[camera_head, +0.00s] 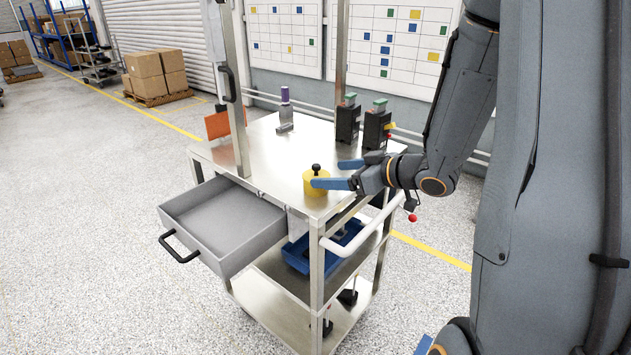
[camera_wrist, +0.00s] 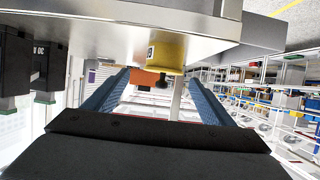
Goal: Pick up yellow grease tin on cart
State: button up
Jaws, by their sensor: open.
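The yellow grease tin (camera_head: 316,184), a short cylinder with a black knob on top, stands upright on the cart's top (camera_head: 262,152) near its front right corner. My gripper (camera_head: 336,174) is open beside the tin, reaching in from the right with its blue fingers pointing left. One finger overlaps the tin in the head view, and I cannot tell if it touches. In the wrist view, which is upside down, the tin (camera_wrist: 168,54) is ahead, between and beyond the two finger tips (camera_wrist: 163,82). Nothing is seen held.
An open grey drawer (camera_head: 222,222) juts from the cart's left front. Two black breakers (camera_head: 348,122) (camera_head: 376,130) and a purple-topped item (camera_head: 285,104) stand farther back on the top. A metal post (camera_head: 236,100) rises at the left, and a white handle (camera_head: 355,240) runs along the right.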

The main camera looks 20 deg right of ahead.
aim_at(318, 174)
jog(key=p+x, duration=0.2)
jog(key=x, duration=0.4)
jog(key=shift+a+f, duration=0.15)
jog(key=shift+a, duration=0.2)
jog(key=shift+s, duration=0.1)
jog(key=c, duration=1.2)
jog(key=shift+c, duration=0.7)
